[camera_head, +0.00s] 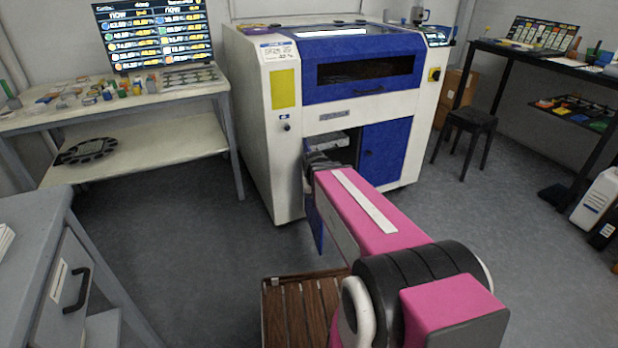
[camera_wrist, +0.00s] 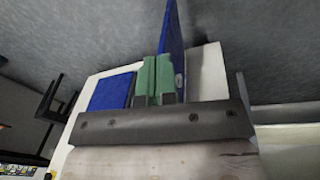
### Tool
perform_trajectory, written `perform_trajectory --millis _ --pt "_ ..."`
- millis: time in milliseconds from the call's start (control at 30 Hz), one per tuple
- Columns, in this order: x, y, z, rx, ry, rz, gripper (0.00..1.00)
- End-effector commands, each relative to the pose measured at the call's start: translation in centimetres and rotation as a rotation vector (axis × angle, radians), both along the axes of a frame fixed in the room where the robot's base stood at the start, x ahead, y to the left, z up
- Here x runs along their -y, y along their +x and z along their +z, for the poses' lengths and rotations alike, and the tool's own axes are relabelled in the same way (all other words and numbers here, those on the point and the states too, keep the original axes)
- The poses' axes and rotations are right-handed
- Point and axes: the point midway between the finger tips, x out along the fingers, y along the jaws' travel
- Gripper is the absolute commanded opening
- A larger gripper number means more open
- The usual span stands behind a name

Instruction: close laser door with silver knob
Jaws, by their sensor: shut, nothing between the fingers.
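The laser machine (camera_head: 283,140) is a white cabinet with a blue lid. Its lower left door (camera_head: 318,228) is blue and stands swung open toward me, seen nearly edge-on and partly behind my arm. In the wrist view this open door (camera_wrist: 173,35) rises close along the right side of my gripper (camera_wrist: 155,62). The green fingers are together and empty; whether they touch the door I cannot tell. The lower right door (camera_head: 385,150) is blue and closed, and shows in the wrist view (camera_wrist: 110,92). I cannot make out a silver knob clearly.
A workbench (camera_head: 170,97) with small parts and a screen stands left. A black stool (camera_head: 470,122) and a dark table (camera_head: 505,50) stand right. A grey drawer cabinet (camera_head: 60,285) is front left, and a slatted wooden top (camera_head: 295,310) is below my arm. Floor left of the machine is clear.

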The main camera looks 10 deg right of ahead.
Motion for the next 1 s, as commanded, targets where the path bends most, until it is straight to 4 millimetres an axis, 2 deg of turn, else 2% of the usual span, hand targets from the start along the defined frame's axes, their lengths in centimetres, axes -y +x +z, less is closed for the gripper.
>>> perform_trajectory --millis 33,100,200,333,433,567,733,1000 --pt "-1.3 4.1 0.7 0.044 -0.053 0.005 0.0" --pt "-2.7 8.0 2.2 0.108 -0.127 0.0 0.0" --pt "-5.1 12.8 4.7 0.203 -0.213 -0.006 0.0" --pt "-7.7 16.9 7.4 0.303 -0.287 -0.014 0.0" --pt "-8.8 18.3 8.6 0.347 -0.314 -0.018 0.0" --pt "-8.9 18.9 8.7 0.363 -0.325 -0.021 0.0" --pt "-7.9 19.7 7.0 0.36 -0.325 -0.021 0.0" --pt "-5.7 21.8 2.9 0.359 -0.324 -0.021 0.0"
